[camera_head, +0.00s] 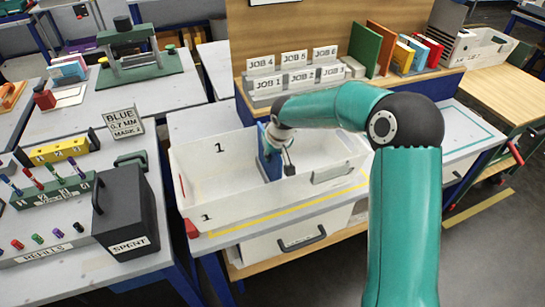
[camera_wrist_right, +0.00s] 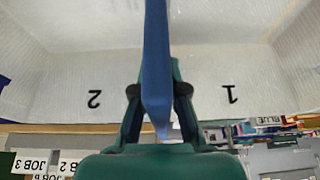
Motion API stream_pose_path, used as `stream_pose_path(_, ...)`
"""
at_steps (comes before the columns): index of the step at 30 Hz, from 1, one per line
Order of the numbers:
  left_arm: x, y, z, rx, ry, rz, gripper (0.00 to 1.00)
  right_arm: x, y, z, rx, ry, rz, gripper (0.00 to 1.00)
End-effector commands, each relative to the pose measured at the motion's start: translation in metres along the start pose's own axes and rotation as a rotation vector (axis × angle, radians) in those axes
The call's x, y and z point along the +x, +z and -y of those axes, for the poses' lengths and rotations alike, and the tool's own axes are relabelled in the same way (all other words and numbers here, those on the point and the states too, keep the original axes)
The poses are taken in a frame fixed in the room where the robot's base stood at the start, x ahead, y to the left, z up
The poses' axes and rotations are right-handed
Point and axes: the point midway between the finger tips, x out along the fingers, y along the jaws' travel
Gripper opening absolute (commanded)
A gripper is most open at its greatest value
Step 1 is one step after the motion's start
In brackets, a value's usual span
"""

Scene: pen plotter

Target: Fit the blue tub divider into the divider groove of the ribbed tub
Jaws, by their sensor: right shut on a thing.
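The ribbed tub (camera_head: 218,170) is a long white open tub on the middle bench, with a "1" on its walls; its pale walls and floor fill the top of the wrist view (camera_wrist_right: 230,70). The blue tub divider (camera_head: 265,160) stands roughly upright inside the tub, near its middle. In the wrist view the divider (camera_wrist_right: 157,60) appears edge-on between the figures 2 and 1. My right gripper (camera_wrist_right: 158,93) is shut on the divider, one finger on each side. I cannot tell whether the divider sits in the groove. My left gripper is not in view.
Job cards (camera_head: 295,75) and upright coloured books (camera_head: 400,50) stand on the shelf behind the tub. A dark SPENT box (camera_head: 125,215) and a rack of pens (camera_head: 55,190) stand on the left bench. My right arm crosses above the tub's right end.

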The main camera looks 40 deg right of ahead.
Motion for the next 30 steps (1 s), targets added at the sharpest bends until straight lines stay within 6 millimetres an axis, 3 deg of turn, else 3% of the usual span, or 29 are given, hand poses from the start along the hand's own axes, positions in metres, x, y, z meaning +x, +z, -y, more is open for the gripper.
stream_pose_path(4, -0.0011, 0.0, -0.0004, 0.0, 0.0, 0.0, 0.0, 0.0124, 0.0052, -0.0004, 0.0, -0.001, 0.0, 0.0)
stream_pose_path(14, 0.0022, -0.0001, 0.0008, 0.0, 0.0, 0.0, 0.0, 0.0153, 0.0062, -0.0001, 0.0, -0.001, -0.001, 0.0)
stream_pose_path(15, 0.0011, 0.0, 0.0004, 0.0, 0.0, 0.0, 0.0, 0.0143, 0.0059, -0.0001, 0.0, -0.001, -0.001, 0.17)
stream_pose_path(19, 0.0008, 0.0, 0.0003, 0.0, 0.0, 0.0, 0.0, 0.014, 0.0058, -0.0001, 0.0, -0.001, -0.001, 0.37)
stream_pose_path(30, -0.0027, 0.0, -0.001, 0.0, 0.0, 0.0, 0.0, 0.0108, 0.0046, -0.0003, 0.0, -0.001, -0.001, 0.37)
